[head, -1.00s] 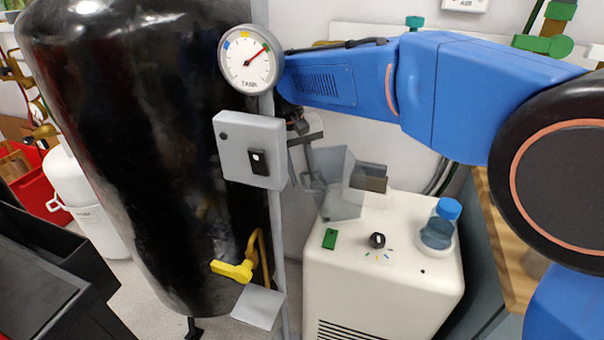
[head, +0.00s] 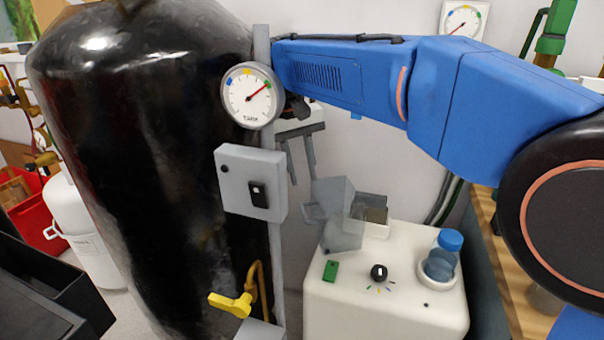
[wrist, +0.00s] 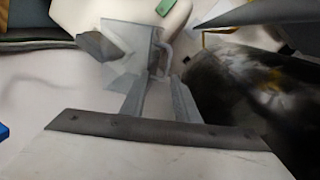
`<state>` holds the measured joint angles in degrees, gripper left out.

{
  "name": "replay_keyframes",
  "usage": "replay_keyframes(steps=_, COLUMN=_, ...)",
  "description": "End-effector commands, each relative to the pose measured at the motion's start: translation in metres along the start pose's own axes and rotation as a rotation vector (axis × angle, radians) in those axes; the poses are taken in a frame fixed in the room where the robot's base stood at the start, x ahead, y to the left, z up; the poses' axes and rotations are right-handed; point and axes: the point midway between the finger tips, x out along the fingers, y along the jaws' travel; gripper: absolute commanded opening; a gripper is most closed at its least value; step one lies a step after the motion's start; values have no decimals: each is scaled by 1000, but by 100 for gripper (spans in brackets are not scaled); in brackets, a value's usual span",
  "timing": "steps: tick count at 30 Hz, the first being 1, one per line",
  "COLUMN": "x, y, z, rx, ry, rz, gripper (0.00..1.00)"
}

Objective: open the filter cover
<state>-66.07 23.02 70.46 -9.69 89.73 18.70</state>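The filter cover (head: 343,233) is a translucent grey box-like part on top of the white machine (head: 390,300). It stands tilted to the left of a small dark, open-topped housing (head: 373,209), so it looks swung open. Its handle (head: 312,212) sticks out to the left. My gripper (head: 300,172) hangs above and left of the cover with its two grey fingers apart and nothing between them. In the wrist view the cover (wrist: 125,50) and its handle (wrist: 166,52) lie just beyond the fingertips of my open gripper (wrist: 158,90); contact is not visible.
A black tank (head: 140,170) stands at the left. A grey post carries a gauge (head: 250,95) and a switch box (head: 250,183) close beside my gripper. A yellow-handled valve (head: 232,304) is lower. A blue-capped bottle (head: 440,257), knob (head: 379,272) and green switch (head: 330,270) are on the machine.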

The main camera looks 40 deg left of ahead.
Motion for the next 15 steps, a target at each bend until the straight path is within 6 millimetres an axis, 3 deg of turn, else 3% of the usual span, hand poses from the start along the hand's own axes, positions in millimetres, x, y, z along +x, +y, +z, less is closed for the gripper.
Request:
replay_keyframes(steps=1, x=0, y=0, z=0, rx=0, ry=0, rz=0, gripper=26)
replay_keyframes(steps=4, x=0, y=1, z=1, rx=-1, ry=3, rz=-2, gripper=2)
replay_keyframes(steps=8, x=-2, y=4, z=9, rx=-11, ry=24, rz=-17, gripper=0)
replay_keyframes(steps=15, x=-6, y=15, z=44, rx=-58, ry=124, rz=-82, gripper=0)
